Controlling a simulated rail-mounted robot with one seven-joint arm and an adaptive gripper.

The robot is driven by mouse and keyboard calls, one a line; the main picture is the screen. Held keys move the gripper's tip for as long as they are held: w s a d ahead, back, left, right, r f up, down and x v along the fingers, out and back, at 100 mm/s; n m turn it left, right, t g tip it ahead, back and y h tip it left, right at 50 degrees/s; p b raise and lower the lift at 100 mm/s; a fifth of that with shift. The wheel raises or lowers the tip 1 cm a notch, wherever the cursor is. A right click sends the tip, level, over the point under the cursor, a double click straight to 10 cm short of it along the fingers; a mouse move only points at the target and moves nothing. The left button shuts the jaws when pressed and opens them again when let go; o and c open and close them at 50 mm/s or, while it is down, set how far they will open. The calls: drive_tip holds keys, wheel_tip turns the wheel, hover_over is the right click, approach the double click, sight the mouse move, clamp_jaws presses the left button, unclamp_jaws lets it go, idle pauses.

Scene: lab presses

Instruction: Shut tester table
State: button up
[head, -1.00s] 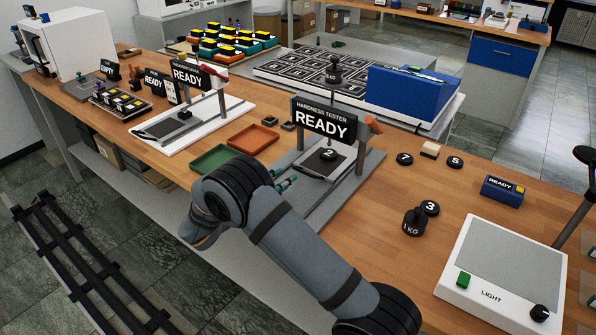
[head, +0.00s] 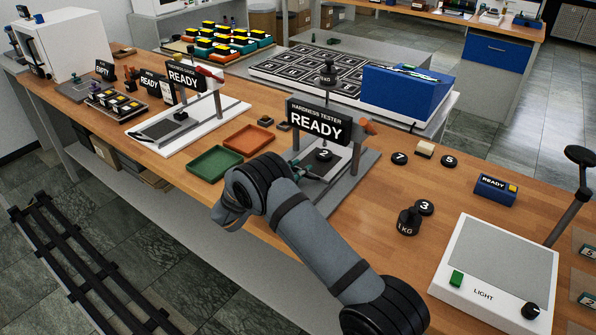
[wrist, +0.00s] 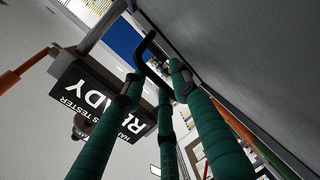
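The hardness tester (head: 318,124) stands at the bench's front edge on a grey base, with a black READY sign across it. Its table is a dark plate (head: 338,170) low under the sign, carrying a black puck marked 2 (head: 323,155). My gripper (head: 308,173) has green fingers and is at the table's front left; my arm hides part of this area. In the wrist view my gripper (wrist: 155,85) has its fingertips apart, with a dark bent bar (wrist: 147,48) at the tips. Contact cannot be told. The tester sign (wrist: 95,98) appears upside down there.
A green tray (head: 214,163) and an orange tray (head: 248,139) lie left of the tester. Pucks 7 (head: 399,158) and 3 (head: 425,207) and a 1 kg weight (head: 408,222) stand to its right. A light box (head: 490,262) is further right.

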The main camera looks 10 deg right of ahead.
drive_tip(key=shift+c, duration=1.3)
drive_tip(key=c, duration=0.3)
clamp_jaws()
